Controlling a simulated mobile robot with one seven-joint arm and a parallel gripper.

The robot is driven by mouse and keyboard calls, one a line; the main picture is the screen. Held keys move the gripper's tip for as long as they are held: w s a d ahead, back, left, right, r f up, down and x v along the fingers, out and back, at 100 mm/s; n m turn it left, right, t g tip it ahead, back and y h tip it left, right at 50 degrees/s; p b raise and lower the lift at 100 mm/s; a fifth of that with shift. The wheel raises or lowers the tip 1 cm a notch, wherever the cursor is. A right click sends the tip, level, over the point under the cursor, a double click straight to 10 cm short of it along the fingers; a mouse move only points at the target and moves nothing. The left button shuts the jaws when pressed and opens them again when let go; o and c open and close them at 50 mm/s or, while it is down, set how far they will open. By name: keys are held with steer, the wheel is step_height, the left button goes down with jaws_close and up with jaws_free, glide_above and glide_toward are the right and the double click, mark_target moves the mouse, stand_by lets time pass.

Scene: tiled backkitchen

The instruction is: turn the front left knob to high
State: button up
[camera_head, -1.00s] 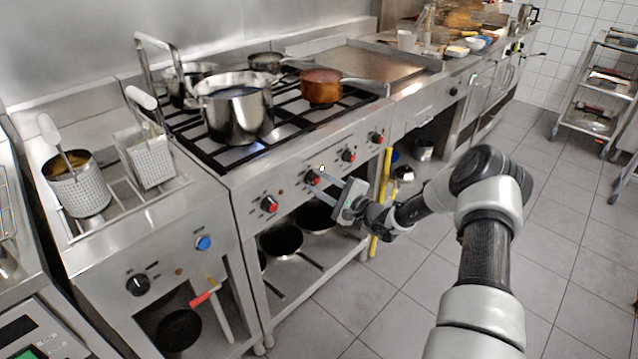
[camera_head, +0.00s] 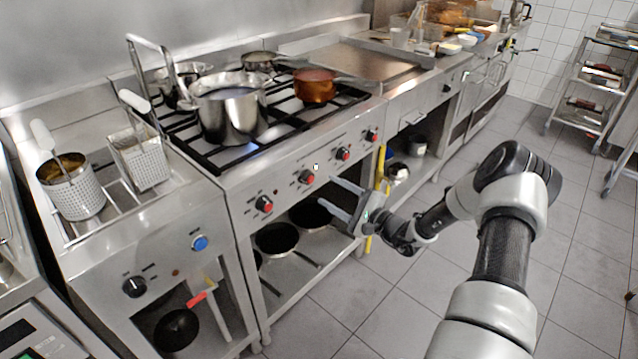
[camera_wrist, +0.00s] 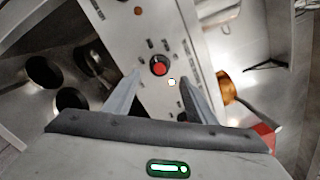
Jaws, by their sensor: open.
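The stove's front panel carries a row of red-faced knobs: the leftmost knob (camera_head: 264,204), a second knob (camera_head: 306,176), a third knob (camera_head: 342,153) and a rightmost knob (camera_head: 372,135). My gripper (camera_head: 332,195) is open and empty, in front of the panel, to the right of and below the second knob in the head view. In the wrist view one red knob (camera_wrist: 159,66) lies ahead, between the lines of the two spread fingers (camera_wrist: 155,98), apart from them. I cannot read the knobs' settings.
A large steel pot (camera_head: 230,108) and a copper pan (camera_head: 315,86) stand on the burners, with a bluish glow under the large pot. Dark pans (camera_head: 276,238) sit on the shelf below. A fryer with a blue knob (camera_head: 199,242) is at left. The tiled floor at right is open.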

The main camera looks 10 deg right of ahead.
steer(key=v, duration=0.9)
steer(key=shift+s+d+p, duration=0.2)
steer(key=shift+s+p, duration=0.1)
steer(key=shift+p, duration=0.1)
